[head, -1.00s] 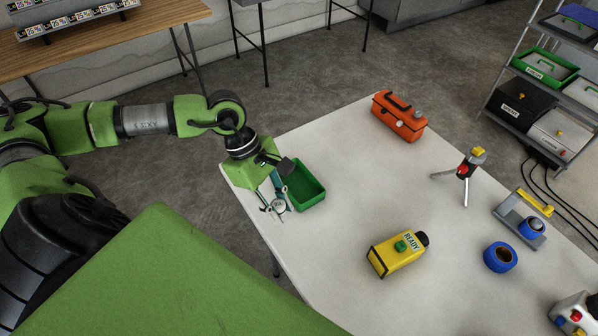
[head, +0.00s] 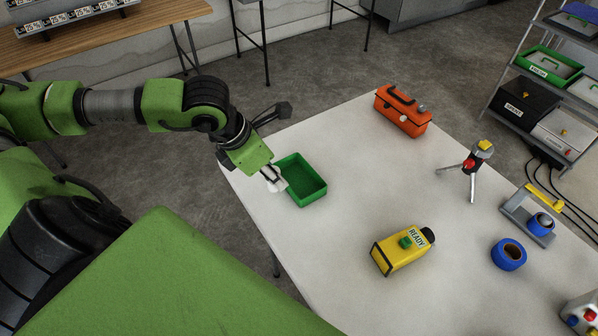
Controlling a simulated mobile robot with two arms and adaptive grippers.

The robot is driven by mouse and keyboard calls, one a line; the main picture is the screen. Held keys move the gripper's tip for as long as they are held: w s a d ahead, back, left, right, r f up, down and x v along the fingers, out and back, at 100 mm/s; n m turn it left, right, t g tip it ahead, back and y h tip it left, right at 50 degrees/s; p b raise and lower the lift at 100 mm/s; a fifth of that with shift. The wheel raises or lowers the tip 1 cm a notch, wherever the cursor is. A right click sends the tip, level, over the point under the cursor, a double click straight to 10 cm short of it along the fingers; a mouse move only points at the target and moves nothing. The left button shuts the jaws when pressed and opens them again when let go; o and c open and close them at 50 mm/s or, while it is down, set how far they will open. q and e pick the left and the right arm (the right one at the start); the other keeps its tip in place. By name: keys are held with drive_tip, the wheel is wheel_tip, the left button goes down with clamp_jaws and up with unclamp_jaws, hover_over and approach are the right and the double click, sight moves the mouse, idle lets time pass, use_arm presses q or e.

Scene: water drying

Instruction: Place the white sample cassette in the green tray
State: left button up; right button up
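The green tray (head: 302,182) is open and empty, near the far left edge of the white table. My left gripper (head: 274,180) points down beside the tray's left wall. A small white piece, which looks like the white sample cassette (head: 277,185), shows at its fingertips, close against the tray. The fingers are too small and covered to tell whether they are closed on it, or whether it touches the table. My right gripper is not in view.
A yellow box marked READY (head: 402,250) stands in the middle of the table (head: 330,240). An orange toolbox (head: 402,109), small tripod (head: 474,170), blue tape roll (head: 508,254) and grey tape holder (head: 527,218) stand farther right. The table between tray and yellow box is clear.

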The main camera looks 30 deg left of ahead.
use_arm(q)
drive_tip(key=w+f, duration=0.2)
drive_tip(key=w, duration=0.1)
drive_tip(key=w+a+f+b, duration=0.1)
drive_tip(key=w+f, duration=0.2)
drive_tip(key=w, duration=0.1)
drive_tip(key=w+f, duration=0.3)
drive_tip(key=w, duration=0.1)
drive_tip(key=shift+w+a+f, duration=0.2)
drive_tip(key=shift+w+a, duration=0.05)
drive_tip(key=shift+w+f+b, duration=0.15)
drive_tip(key=shift+f+b, duration=0.1)
drive_tip(key=shift+b, duration=0.15)
drive_tip(key=f+b, duration=0.1)
drive_tip(key=f, duration=0.2)
drive_tip(key=shift+w+f+b, duration=0.2)
drive_tip(key=shift+b, duration=0.1)
drive_tip(key=shift+a, duration=0.1)
drive_tip(key=o, duration=1)
drive_tip(key=shift+c, duration=0.2)
